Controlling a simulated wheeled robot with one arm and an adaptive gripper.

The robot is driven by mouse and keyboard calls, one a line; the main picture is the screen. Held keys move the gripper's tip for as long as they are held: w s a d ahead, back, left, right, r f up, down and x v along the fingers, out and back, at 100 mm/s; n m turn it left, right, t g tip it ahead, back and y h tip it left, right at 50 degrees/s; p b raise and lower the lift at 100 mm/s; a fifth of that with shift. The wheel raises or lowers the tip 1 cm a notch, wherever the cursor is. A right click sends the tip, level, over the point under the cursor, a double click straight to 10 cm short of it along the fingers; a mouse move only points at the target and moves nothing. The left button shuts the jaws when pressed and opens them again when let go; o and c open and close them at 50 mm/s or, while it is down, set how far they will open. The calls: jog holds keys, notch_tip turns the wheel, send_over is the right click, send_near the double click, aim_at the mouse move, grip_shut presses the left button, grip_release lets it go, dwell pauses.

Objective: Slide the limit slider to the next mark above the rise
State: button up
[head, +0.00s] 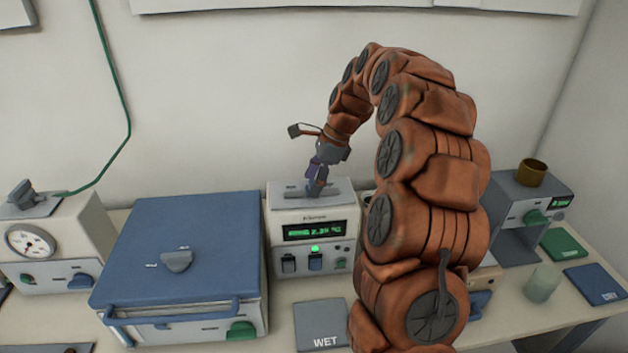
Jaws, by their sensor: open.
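A grey-white controller box (342,212) stands in the middle of the bench. Its green display (313,231) shows a reading ending in °C, too small to read surely. A green lamp glows below it, above dark and blue switches. A grey strip lies on the box's top plate (340,187); I cannot make out a slider knob or marks on it. My gripper (318,186) is open and points down at this strip, with its fingertips at or just above it. I cannot tell whether they touch anything; the fingers cover part of the strip.
A blue-lidded furnace (180,250) stands left of the box, with a dial gauge unit (32,243) beyond it. A WET pad (321,326) lies in front. A cup (531,172) tops a grey device (513,220); a pale beaker (543,283) stands nearby.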

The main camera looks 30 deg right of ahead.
jog(key=v, duration=1.2)
dwell(0.6)
